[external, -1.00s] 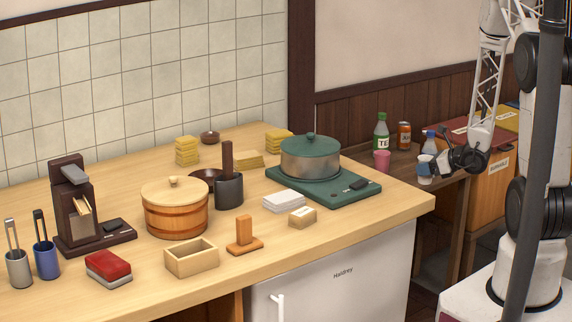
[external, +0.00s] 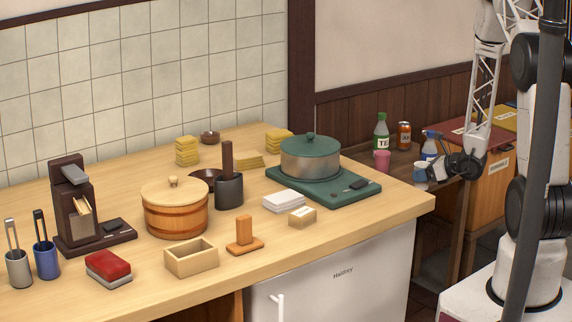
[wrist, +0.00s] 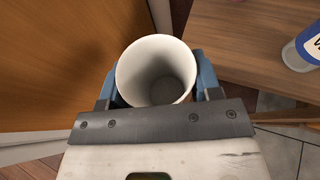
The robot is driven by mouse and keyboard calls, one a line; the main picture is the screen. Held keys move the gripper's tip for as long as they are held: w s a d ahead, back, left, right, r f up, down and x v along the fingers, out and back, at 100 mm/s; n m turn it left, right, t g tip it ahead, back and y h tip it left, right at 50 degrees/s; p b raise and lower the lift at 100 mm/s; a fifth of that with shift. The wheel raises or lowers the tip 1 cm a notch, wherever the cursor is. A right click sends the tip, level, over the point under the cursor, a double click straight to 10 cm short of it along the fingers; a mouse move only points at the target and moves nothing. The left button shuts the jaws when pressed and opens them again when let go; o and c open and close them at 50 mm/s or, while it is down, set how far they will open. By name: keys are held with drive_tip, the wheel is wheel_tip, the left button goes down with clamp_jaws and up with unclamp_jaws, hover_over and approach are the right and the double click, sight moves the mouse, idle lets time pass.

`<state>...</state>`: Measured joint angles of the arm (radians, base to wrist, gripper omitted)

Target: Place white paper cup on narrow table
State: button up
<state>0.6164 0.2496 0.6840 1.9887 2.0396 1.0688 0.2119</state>
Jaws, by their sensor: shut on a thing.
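The white paper cup (wrist: 157,72) is held between the blue fingers of my gripper (wrist: 157,85), with its open mouth facing the wrist camera and its inside empty. In the external view the cup (external: 420,173) shows at the left end of my gripper (external: 437,168), by the narrow table's front edge. The narrow dark wooden table (external: 400,163) stands against the wall beyond the counter. Its top (wrist: 243,45) fills the upper right of the wrist view, to the right of the cup. I cannot tell the cup's height against the tabletop.
The spray bottle (wrist: 303,48) is near the cup. Wooden boxes (external: 487,190) stand to the right.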

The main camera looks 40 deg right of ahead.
drive_tip(key=w+d, duration=0.1)
drive_tip(key=w, duration=0.3)
drive_tip(key=w+d+f, duration=0.1)
drive_tip(key=w+d, duration=0.1)
drive_tip(key=w, duration=0.2)
drive_tip(key=w+d, duration=0.2)
drive_tip(key=w, duration=0.3)
drive_tip(key=shift+d+f, duration=0.15)
drive_tip(key=shift+d, duration=0.05)
drive_tip(key=shift+f, duration=0.15)
drive_tip(key=shift+f, duration=1.6)
drive_tip(key=shift+f, duration=0.15)
drive_tip(key=o, duration=0.9)
